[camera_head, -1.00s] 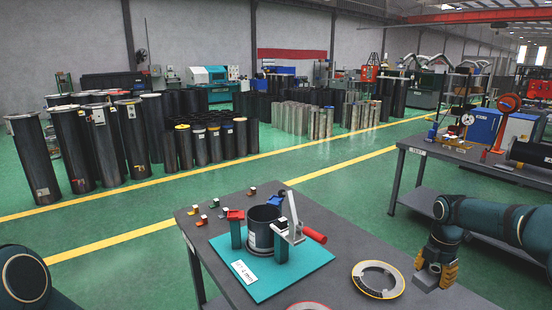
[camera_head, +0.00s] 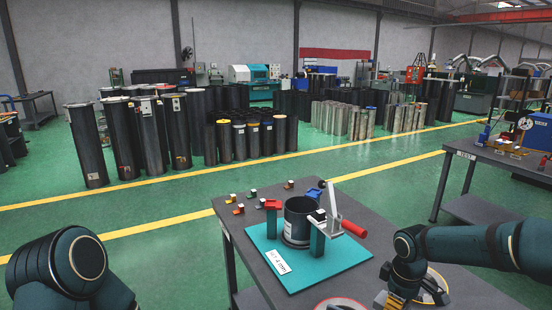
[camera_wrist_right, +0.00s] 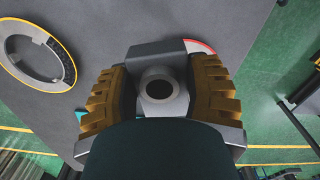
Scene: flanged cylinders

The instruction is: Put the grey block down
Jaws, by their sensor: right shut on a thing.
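My right gripper (camera_head: 388,301) is low over the front part of the grey table, at the bottom edge of the head view. In the right wrist view, my right gripper (camera_wrist_right: 160,88) has its brown ribbed fingers on both sides of the grey block (camera_wrist_right: 150,53) and is shut on it.
The grey table (camera_head: 392,239) bears a teal board (camera_head: 345,257) with a black cylinder (camera_head: 297,218) and a red-handled clamp (camera_head: 352,228). A yellow-rimmed ring (camera_wrist_right: 38,55) and a red-rimmed ring (camera_head: 340,305) lie near my right gripper. A second table (camera_head: 500,160) stands right.

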